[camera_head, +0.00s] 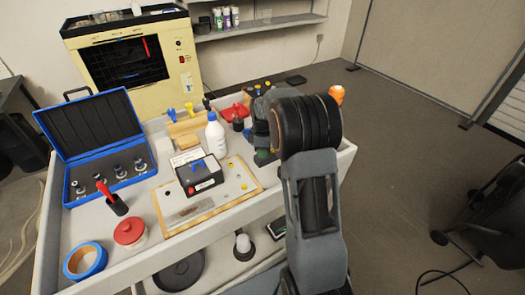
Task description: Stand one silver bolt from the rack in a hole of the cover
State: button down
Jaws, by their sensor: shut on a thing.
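My gripper (263,128) is the dark grey shape beside my arm's wrist, over the right part of the white cart. My arm hides much of it, and its fingertips and what they hold cannot be made out. A small row of dark and coloured-topped pieces (262,88) stands behind it, partly covered; I cannot tell whether this is the bolt rack. A pale board with a wooden edge (212,208) lies on the cart, left of my gripper, with small yellow and dark spots. I cannot tell for sure which part is the cover, and no silver bolt is clearly visible.
A black box with a blue handle (200,178) stands on the board, a white bottle (216,138) behind it. An open blue case (92,125), red-lidded jar (129,232) and blue tape (86,260) are at left. A wooden block with coloured knobs (190,126) is at the back.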

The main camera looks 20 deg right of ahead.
jog(key=shift+r+p, duration=1.15)
jog(key=shift+r, duration=0.35)
jog(key=shift+r, duration=0.15)
jog(key=shift+r+p, duration=1.6)
jog(key=shift+r, duration=0.3)
